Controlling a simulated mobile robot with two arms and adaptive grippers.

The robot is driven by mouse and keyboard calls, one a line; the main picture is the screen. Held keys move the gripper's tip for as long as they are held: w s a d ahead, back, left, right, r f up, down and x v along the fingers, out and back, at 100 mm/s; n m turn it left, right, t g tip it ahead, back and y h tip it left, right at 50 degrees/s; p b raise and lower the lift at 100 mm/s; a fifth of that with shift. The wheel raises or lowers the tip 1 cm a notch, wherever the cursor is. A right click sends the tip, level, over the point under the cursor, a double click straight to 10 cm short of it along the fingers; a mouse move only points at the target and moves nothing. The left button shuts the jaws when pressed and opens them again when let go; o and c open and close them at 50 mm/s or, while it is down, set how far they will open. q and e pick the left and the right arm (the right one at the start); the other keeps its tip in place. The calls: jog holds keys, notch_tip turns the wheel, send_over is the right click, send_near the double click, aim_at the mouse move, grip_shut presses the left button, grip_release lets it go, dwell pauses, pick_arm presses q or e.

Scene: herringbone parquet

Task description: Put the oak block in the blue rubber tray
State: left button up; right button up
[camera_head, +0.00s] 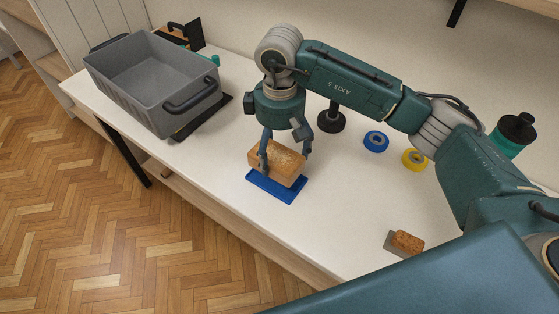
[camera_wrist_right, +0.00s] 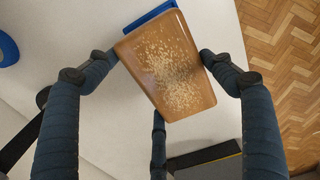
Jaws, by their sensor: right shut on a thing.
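The oak block (camera_head: 277,162) is a brown block with a pale-speckled top. My right gripper (camera_head: 285,151) is shut on it, with fingers on opposite sides. The block also shows large between the fingertips in the right wrist view (camera_wrist_right: 165,65). The blue rubber tray (camera_head: 288,193) is flat and lies on the white table directly below the block, which hides its back part. A small blue strip of the tray shows behind the block in the wrist view (camera_wrist_right: 150,15). I cannot tell whether the block touches the tray. My left gripper is not in view.
A large grey bin (camera_head: 150,85) stands at the table's left end. A black-based stand (camera_head: 331,119), blue tape roll (camera_head: 376,141) and yellow tape roll (camera_head: 414,160) are behind and right. A small brown-and-grey item (camera_head: 406,242) lies near the front edge. Table between is clear.

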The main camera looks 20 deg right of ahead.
aim_at(280, 165)
notch_tip(280, 165, down, 5)
jog(key=shift+r+p, duration=0.15)
jog(key=shift+p, duration=0.25)
jog(key=shift+f, duration=0.2)
jog(key=shift+f+b, duration=0.15)
jog(key=shift+b, duration=0.15)
jog(key=o, duration=1.4)
